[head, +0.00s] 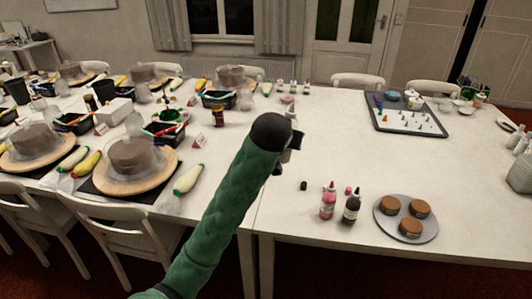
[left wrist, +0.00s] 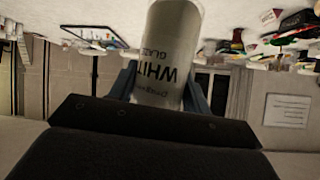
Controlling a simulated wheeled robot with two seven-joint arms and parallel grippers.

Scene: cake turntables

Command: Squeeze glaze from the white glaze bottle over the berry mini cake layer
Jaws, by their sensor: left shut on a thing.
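My left gripper (head: 291,144) is above the table at the middle of the head view, mostly hidden behind its own wrist. In the left wrist view it is shut on the white glaze bottle (left wrist: 170,55), whose lettering and the room both appear upside down. The bottle's top and nozzle are not visible there. I cannot tell which is berry. The held bottle is apart from them. My right gripper is not in view.
A pink bottle (head: 328,201) and a dark brown bottle (head: 351,207) stand left of the plate. A small dark cap (head: 303,186) lies nearby. A dark-rimmed tray (head: 409,129) with small pieces is farther back. The table between tray and plate is clear.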

